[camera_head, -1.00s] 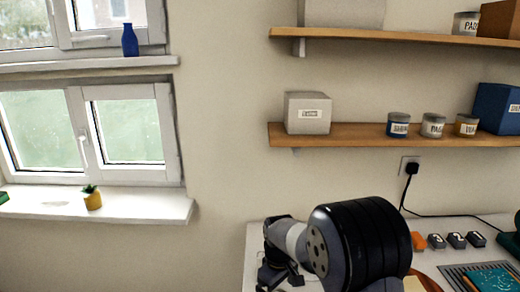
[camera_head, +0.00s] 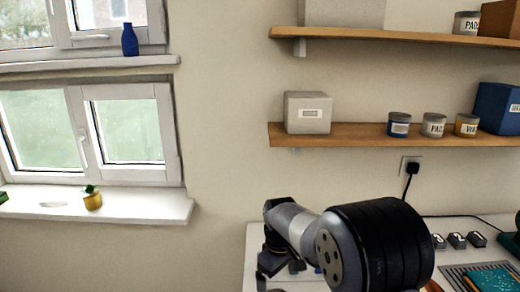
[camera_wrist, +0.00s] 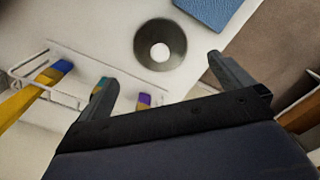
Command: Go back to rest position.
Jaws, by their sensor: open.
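My gripper (camera_wrist: 162,70) is open in the wrist view, its two dark fingers spread apart with nothing between them. A dark grey round piece with a pale centre (camera_wrist: 142,45) lies on the white surface beyond the fingertips. In the head view my arm stands over the near part of the white worktop (camera_head: 468,228) and hides much of it.
A white wire rack (camera_wrist: 75,97) holds brushes, one with a yellow handle (camera_wrist: 18,104). Shelves (camera_head: 350,138) with tins and boxes hang above the worktop. A windowsill (camera_head: 140,207) is at left.

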